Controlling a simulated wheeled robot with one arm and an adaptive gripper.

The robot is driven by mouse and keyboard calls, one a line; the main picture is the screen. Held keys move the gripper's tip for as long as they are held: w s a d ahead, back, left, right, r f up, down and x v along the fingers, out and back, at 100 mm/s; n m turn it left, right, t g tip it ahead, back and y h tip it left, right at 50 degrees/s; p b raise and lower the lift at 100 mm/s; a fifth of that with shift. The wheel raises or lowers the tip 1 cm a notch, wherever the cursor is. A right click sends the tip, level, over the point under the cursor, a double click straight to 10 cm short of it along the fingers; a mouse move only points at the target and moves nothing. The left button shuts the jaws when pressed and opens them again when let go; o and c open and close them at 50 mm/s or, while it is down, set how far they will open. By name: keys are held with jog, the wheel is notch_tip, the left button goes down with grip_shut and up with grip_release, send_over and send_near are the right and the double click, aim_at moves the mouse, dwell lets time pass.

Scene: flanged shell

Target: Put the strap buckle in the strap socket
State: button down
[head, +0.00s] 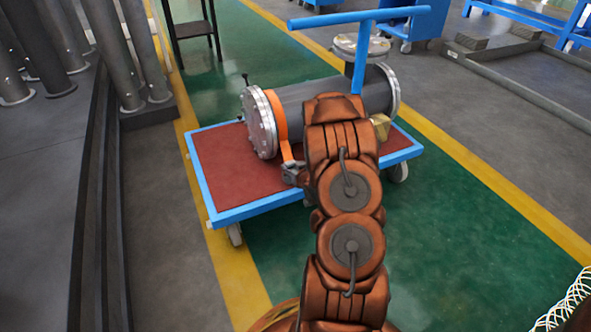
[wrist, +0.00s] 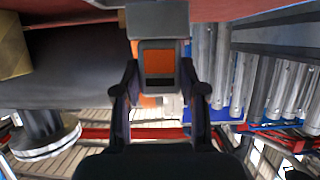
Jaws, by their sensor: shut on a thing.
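A grey flanged shell (head: 320,98) lies on a cart, with an orange strap (head: 280,118) around it near its left flange. The strap's end hangs down the near side to my gripper (head: 293,174). In the wrist view, my gripper (wrist: 159,80) is shut on the strap buckle (wrist: 158,82), a grey frame with orange showing in and below it. A wider grey block (wrist: 158,20) sits directly above the buckle in that view and looks like the strap socket. I cannot tell whether the buckle touches or enters it. In the head view, the gripper and arm hide this area.
The blue-edged cart (head: 262,209) has a red deck with bare space left of the shell. A brass-coloured block (head: 381,127) is at the shell's right. Grey pipes (head: 110,45) stand at left. Green floor is clear in front.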

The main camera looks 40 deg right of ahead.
jog(key=shift+w+d+f+b, duration=0.45)
jog(key=shift+d+f+b, duration=0.15)
jog(key=shift+d+f, duration=0.15)
jog(key=shift+w+d+f+b, duration=0.4)
jog(key=shift+d+f+b, duration=0.2)
jog(key=shift+d, duration=0.2)
jog(key=shift+w+d+f+b, duration=0.45)
jog(key=shift+d+f+b, duration=0.15)
jog(key=shift+d+f, duration=0.15)
jog(key=shift+r, duration=0.15)
jog(key=c, duration=0.7)
grip_release()
jog(key=shift+o, duration=0.2)
